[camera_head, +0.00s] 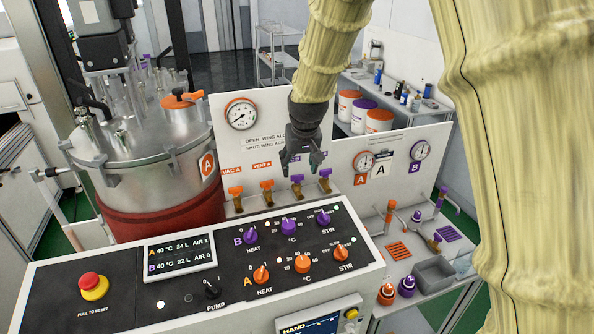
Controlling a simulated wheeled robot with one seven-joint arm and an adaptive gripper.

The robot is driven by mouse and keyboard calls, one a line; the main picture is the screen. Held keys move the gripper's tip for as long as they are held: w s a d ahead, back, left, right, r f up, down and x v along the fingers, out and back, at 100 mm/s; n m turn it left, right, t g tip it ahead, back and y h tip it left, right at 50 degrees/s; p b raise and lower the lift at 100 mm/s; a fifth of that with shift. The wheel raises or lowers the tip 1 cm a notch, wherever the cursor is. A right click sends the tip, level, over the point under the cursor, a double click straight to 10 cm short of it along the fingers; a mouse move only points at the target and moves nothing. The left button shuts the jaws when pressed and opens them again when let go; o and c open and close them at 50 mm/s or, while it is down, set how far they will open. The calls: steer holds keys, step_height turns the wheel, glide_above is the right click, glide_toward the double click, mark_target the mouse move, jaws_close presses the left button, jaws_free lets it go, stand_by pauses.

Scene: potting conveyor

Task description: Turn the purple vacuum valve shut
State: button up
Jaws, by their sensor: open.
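Two purple-winged valves stand side by side on brass bodies behind the console: a left one (297,179) and a right one (325,173). My gripper covers most of the label above them, so I cannot read which is the vacuum valve. How each wing is turned is too small to tell surely. My gripper (301,167) is open and empty. It points down, with its fingertips in front of the label panel, just above the left purple valve in the picture. I cannot tell whether it touches the valve.
Two orange valves (236,191) (267,185) stand to the left under VAC A and VENT A labels. The white panel (222,133) rises behind, with a gauge (241,114). The console (120,285) with knobs lies in front. A steel vessel (150,150) stands left.

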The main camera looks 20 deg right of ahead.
mark_target(298, 175)
steer(key=shift+p+x, duration=0.85)
steer(key=shift+x, duration=1.65)
steer(key=c, duration=1)
